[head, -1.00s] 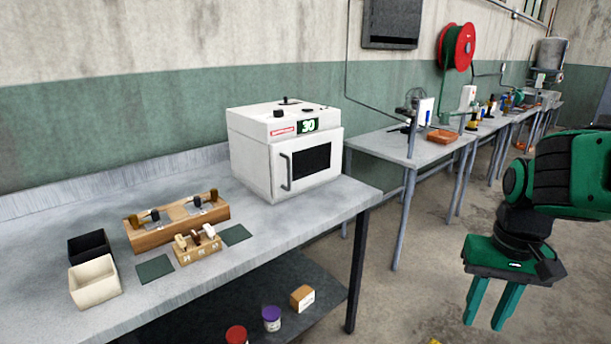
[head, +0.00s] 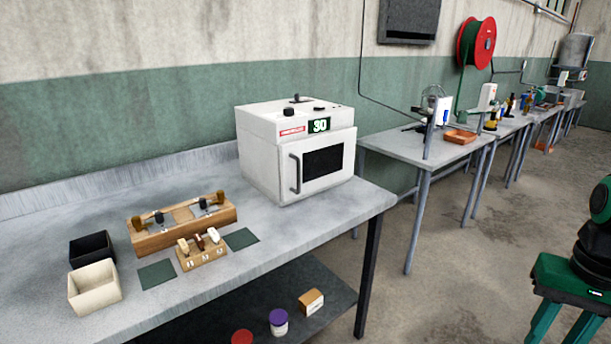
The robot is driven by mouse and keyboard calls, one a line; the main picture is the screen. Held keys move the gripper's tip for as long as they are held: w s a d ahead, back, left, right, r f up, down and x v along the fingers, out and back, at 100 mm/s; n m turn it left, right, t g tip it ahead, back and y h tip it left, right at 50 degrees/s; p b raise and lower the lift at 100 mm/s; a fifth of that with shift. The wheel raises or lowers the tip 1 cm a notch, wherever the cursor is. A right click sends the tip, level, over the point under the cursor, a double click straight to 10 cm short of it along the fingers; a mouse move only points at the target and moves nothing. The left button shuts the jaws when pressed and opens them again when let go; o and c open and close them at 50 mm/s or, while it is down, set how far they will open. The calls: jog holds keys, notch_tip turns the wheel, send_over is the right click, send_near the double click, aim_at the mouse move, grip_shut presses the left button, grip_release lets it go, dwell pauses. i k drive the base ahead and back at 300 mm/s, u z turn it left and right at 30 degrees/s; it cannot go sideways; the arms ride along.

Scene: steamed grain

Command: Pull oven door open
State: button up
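The white oven (head: 262,150) stands on the grey workbench near its right end. Its door (head: 341,180) faces front right, with a dark window, and looks shut. A dark vertical handle (head: 295,174) is on the door's left side. A green display on the oven reads 30. My gripper (head: 562,330) is at the lower right edge of the head view, over the floor and well apart from the oven. Its two green fingers point down and stand apart with nothing seen between them. Their tips are cut off by the frame.
On the workbench (head: 215,268) left of the oven are a wooden rack (head: 165,240), a small wooden block with pegs (head: 201,258), a black box (head: 92,248) and a cream box (head: 95,288). Several items sit on the lower shelf. Floor is clear between bench and gripper.

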aim_at(307, 165)
jog(key=i, duration=0.95)
jog(key=u, duration=0.05)
